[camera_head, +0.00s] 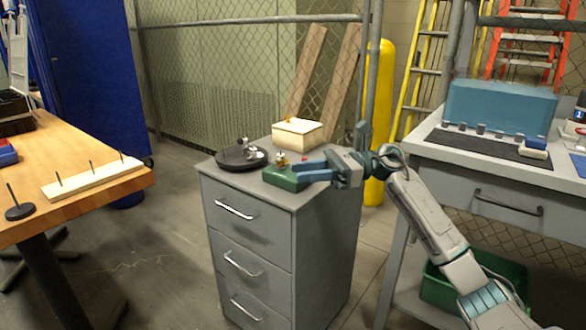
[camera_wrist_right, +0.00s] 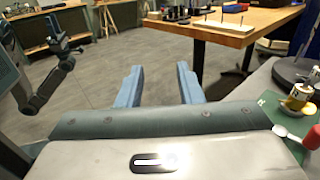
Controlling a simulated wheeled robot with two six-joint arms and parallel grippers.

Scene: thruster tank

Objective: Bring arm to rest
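My right gripper (camera_head: 306,170) points left over the front right part of the grey drawer cabinet top. In the right wrist view its two blue fingers stand wide apart (camera_wrist_right: 158,86) with only floor visible between them. The right arm reaches in from the lower right. A green block or tray (camera_head: 284,179) with a small gold-topped item (camera_head: 281,158) is close to the fingers; I cannot tell whether they touch. A dark arm at the left of the right wrist view appears to be my left one, ending in a small gripper (camera_wrist_right: 62,45) whose fingers are unclear.
The drawer cabinet (camera_head: 245,225) also holds a black round plate (camera_head: 241,158) and a cream box (camera_head: 298,133). A wooden bench (camera_head: 100,160) is at left. A grey workbench (camera_head: 440,150) with a teal case (camera_head: 500,107) is at right. Floor between bench and cabinet is open.

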